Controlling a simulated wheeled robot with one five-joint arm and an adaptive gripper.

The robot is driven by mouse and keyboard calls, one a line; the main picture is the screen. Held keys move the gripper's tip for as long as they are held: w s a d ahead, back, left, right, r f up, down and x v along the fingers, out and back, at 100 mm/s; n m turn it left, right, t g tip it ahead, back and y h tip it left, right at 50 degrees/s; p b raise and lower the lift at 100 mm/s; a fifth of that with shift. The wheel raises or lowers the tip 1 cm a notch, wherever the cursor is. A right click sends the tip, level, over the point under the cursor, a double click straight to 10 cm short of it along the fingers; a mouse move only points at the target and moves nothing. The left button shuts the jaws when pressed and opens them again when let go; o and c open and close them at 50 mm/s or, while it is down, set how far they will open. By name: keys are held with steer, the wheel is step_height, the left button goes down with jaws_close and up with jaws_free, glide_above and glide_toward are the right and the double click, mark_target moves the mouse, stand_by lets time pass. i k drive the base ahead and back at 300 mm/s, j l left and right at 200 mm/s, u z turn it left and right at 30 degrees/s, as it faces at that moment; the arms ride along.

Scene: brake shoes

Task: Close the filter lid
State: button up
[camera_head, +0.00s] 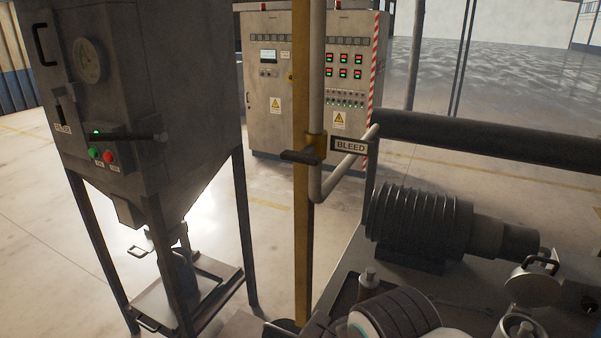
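A round metal lid (532,286) with a bar handle is at the right edge of the camera_head view, beside the motor's shaft end. It looks tilted up rather than lying flat. Below it is a round metal fitting (517,326), cut off by the bottom edge of the picture. I cannot tell for sure whether this is the filter body that the lid belongs to.
A ribbed motor (418,222) sits on the grey bench. A yellow post (302,180) and a pipe with a BLEED sign (350,146) stand left of it. A hopper (150,110) on legs is at left, a control cabinet (270,100) behind. Open floor lies between.

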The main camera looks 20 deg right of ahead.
mark_target(528, 287)
steer(key=k+z, duration=0.1)
steer(key=z, duration=2.05)
steer(key=i+l+u, duration=0.1)
steer(key=l+u, duration=0.15)
steer(key=l, duration=0.15)
steer(key=l+u, duration=0.25)
steer(key=l, duration=0.15)
